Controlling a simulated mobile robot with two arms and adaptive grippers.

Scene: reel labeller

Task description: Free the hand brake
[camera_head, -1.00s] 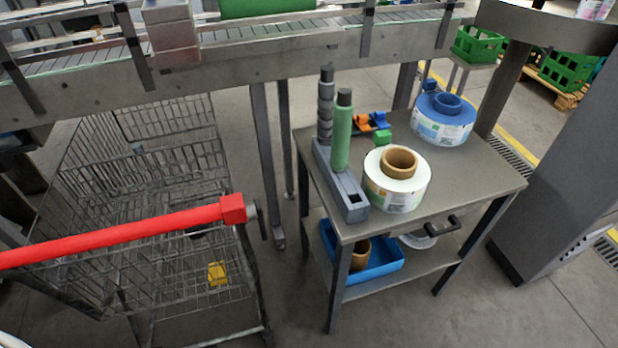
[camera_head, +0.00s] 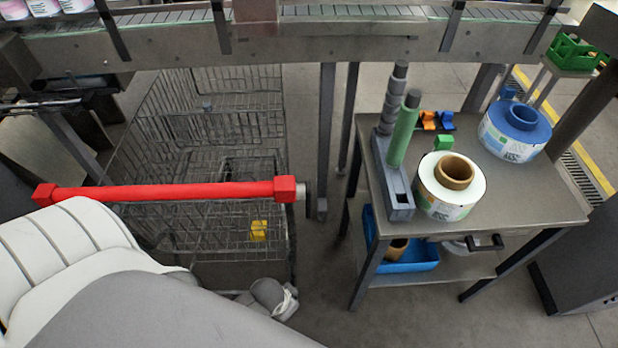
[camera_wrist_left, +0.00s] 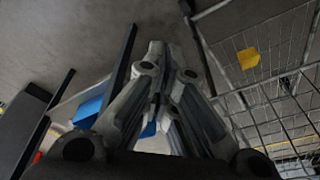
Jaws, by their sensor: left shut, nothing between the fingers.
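A wire trolley (camera_head: 205,110) stands left of centre in the head view, with a red push bar (camera_head: 170,191) across its near end. A dark lever-like part (camera_head: 307,194) sits at the bar's right end; I cannot tell for sure whether it is the hand brake. My left arm comes in from the lower left, in front of the trolley. My left gripper (camera_wrist_left: 163,62) shows in the wrist view, shut and empty, with the trolley's wire side to its right and apart from it. My right gripper is not in view.
A yellow piece (camera_head: 258,231) is at the trolley's near end. To the right stands a metal table (camera_head: 500,215) with label reels (camera_head: 450,205), a green roller (camera_head: 404,130) and a blue bin (camera_head: 415,257) on its lower shelf. A conveyor (camera_head: 390,42) crosses behind. Floor is free between trolley and table.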

